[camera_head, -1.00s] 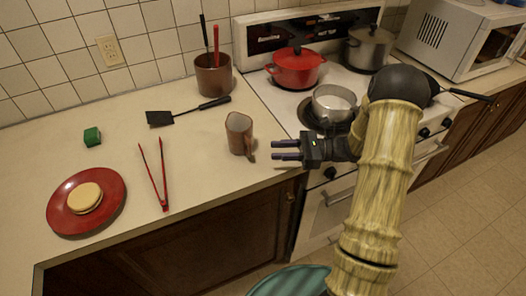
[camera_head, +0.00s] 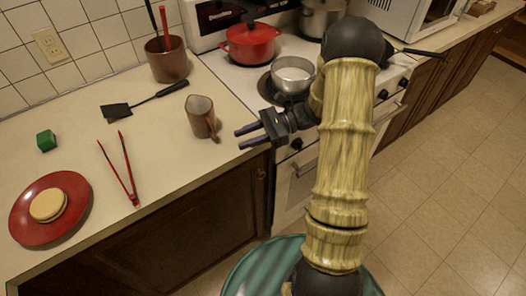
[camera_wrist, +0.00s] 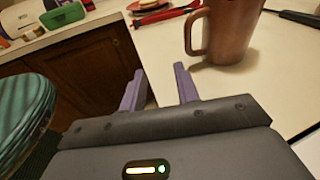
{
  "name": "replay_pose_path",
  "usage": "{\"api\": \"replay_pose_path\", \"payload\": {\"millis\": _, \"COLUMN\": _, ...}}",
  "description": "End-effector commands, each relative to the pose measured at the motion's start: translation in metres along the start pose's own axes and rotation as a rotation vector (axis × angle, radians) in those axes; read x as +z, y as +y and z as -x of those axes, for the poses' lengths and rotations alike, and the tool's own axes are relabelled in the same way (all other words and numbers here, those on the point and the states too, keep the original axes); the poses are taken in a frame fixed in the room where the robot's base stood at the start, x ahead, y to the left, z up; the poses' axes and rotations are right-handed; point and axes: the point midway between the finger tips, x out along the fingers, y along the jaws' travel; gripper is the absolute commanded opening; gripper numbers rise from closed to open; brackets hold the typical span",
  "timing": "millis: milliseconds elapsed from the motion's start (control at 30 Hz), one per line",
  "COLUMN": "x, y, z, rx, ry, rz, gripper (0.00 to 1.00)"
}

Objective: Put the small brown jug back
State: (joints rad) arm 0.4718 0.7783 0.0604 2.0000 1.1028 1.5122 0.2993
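The small brown jug (camera_head: 200,115) stands upright on the counter near its front right corner, its handle turned toward the front edge. In the wrist view the jug (camera_wrist: 232,32) stands ahead and to the right, with its handle on the left side. My gripper (camera_head: 238,140) is just right of and in front of the jug, level near the counter edge, apart from it. In the wrist view its two purple fingers (camera_wrist: 158,88) are spread with nothing between them. The jug's underside is hidden.
A larger brown pot with utensils (camera_head: 166,62), a black spatula (camera_head: 118,110), red tongs (camera_head: 122,172), a green block (camera_head: 46,140) and a red plate (camera_head: 30,228) with a round bun-like item share the counter (camera_head: 160,140). The stove holds a red pot (camera_head: 250,44) and a saucepan (camera_head: 292,74).

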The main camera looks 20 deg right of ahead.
Motion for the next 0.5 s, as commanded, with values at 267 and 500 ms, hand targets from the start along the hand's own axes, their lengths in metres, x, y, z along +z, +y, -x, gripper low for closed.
{"api": "replay_pose_path", "payload": {"millis": 267, "x": -0.009, "y": 0.089, "z": -0.023, "rx": 0.405, "ry": 0.540, "rz": 0.342, "gripper": 0.32}}
{"api": "replay_pose_path", "payload": {"millis": 500, "x": -0.010, "y": 0.125, "z": 0.004, "rx": 0.731, "ry": 0.940, "rz": 0.824, "gripper": 0.32}}
